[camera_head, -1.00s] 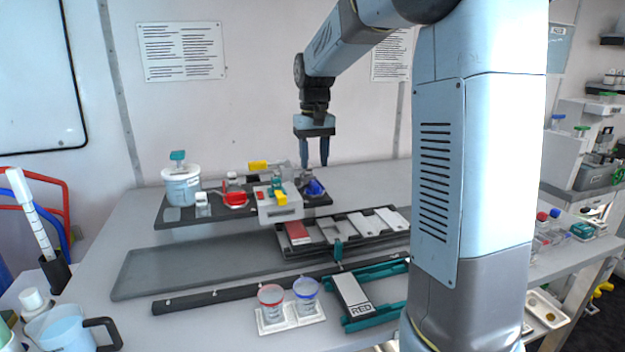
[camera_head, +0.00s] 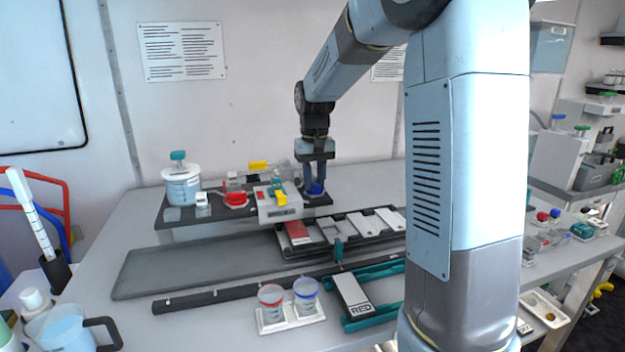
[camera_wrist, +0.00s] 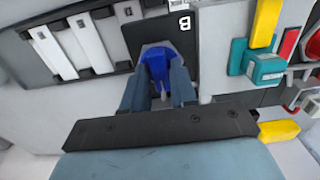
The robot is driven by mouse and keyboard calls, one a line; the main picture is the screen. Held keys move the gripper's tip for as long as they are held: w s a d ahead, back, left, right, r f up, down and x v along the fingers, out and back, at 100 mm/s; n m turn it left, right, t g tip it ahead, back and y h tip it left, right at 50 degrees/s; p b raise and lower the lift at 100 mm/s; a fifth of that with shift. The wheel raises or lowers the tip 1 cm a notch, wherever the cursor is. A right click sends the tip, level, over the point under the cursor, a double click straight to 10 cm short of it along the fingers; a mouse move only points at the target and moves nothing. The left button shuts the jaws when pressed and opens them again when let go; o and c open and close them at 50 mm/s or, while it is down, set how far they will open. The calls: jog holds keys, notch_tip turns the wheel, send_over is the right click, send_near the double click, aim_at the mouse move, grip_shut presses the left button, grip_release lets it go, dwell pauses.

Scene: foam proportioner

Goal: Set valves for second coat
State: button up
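My gripper (camera_head: 315,188) is lowered at the right end of the proportioner. Its two fingers stand on either side of the blue valve handle (camera_wrist: 163,60). Whether they press on it is not clear. The blue handle also shows low between the fingers in the head view (camera_head: 316,190), partly hidden by them. A plate marked B (camera_wrist: 183,24) lies beyond it in the wrist view. The red valve handle (camera_head: 236,199) is at the left of the block. A yellow lever (camera_head: 281,198) with a teal part (camera_head: 277,184) sits on the grey block (camera_head: 280,212) between them.
A white lidded pot (camera_head: 182,187) stands at the left end. A rack of plates (camera_head: 345,234), one red, lies in front. Two cups (camera_head: 271,303), red and blue rimmed, and a plate marked RED (camera_head: 353,293) are nearer. A second yellow lever (camera_head: 258,165) is behind the block.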

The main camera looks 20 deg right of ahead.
grip_shut()
jog(key=shift+a, duration=0.3)
jog(key=shift+d, duration=0.25)
jog(key=shift+m, duration=0.4)
jog(key=m, duration=0.3)
jog(key=shift+m, duration=0.3)
jog(key=m, duration=0.3)
jog(key=shift+m, duration=0.4)
jog(key=m, duration=0.5)
jog(key=shift+m, duration=2.3)
jog(key=shift+r, duration=0.1)
